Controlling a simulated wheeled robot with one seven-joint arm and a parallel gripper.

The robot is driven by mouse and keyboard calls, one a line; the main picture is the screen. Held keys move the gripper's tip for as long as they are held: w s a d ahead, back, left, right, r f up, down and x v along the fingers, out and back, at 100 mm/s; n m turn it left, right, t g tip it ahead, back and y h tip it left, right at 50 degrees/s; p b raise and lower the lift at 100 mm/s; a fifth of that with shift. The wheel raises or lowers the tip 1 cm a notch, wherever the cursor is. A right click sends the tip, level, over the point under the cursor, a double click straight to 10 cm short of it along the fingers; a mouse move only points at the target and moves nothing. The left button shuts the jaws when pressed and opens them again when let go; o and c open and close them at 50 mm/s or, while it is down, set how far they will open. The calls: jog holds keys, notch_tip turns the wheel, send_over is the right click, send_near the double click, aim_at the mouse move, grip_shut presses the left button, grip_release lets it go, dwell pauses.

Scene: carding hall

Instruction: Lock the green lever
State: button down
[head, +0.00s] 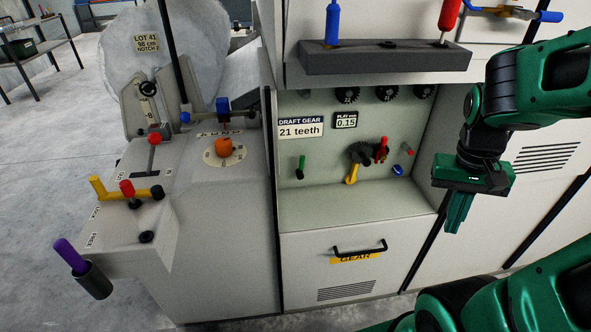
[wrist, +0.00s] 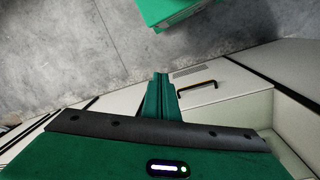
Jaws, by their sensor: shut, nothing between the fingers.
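The green lever (head: 301,167) is small and stands roughly upright on the left of the back panel in the open recess, below the "21 teeth" sign. Whether it is locked cannot be told. My gripper (head: 454,226) hangs fingers down at the right, in front of the machine and well to the right of the lever, apart from it. Its fingers are together and empty. They also show in the wrist view (wrist: 160,78), where the green lever is not in view.
The recess also holds a yellow-handled lever (head: 352,173), a red-handled part (head: 382,150) and a blue knob (head: 398,170). Below is the gear drawer with a black handle (head: 359,249). A dark ledge (head: 385,59) overhangs the recess. The left console (head: 205,235) carries several levers and knobs.

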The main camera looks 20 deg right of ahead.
jog(key=w+d+f+h, duration=0.6)
jog(key=w+f+h, duration=0.1)
jog(key=w+f, duration=0.25)
jog(key=w+a+n+t+h, duration=0.3)
jog(key=w+n+t+h, duration=0.25)
jog(key=w, duration=0.55)
jog(key=n+t+y, duration=1.1)
jog(key=n+t, duration=0.2)
jog(key=n, duration=0.4)
send_near(301, 166)
jog(key=s+a, duration=0.1)
jog(key=s+a+r, duration=0.1)
jog(key=shift+a+r+h, duration=0.2)
jog(key=shift+a+h, duration=0.05)
jog(key=shift+a, duration=0.05)
jog(key=shift+w, duration=0.1)
jog(key=w+d, duration=0.1)
jog(key=w, duration=0.8)
jog(key=shift+w+d, duration=0.3)
jog(key=shift+w, duration=0.05)
